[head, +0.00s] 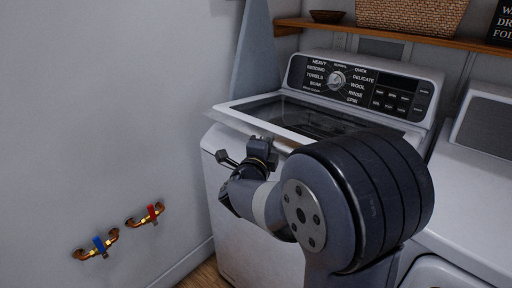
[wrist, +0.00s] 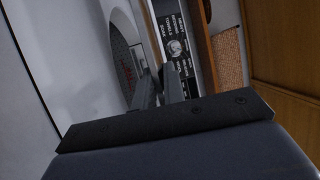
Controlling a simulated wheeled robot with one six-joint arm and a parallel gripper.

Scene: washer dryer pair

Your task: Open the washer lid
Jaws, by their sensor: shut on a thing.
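The washer (head: 260,225) stands against the back wall. Its lid (head: 222,112) has a pale frame around dark glass and looks slightly raised at the front, roughly level. My gripper (wrist: 160,82) is at the lid's front edge, with the lid seen nearly edge-on between its two fingers in the wrist view. It is shut on that edge. In the wrist view a pale arched rim around a dark grey opening (wrist: 122,58) shows beside the lid. In the head view my arm hides the fingertips and part of the lid's front edge.
The control panel (head: 365,88) rises behind the lid, under a wooden shelf (head: 390,36) with a basket (head: 412,14) and a small bowl (head: 327,16). A second white machine (head: 470,195) stands at right. Red (head: 152,215) and blue (head: 99,245) valves stick out of the left wall.

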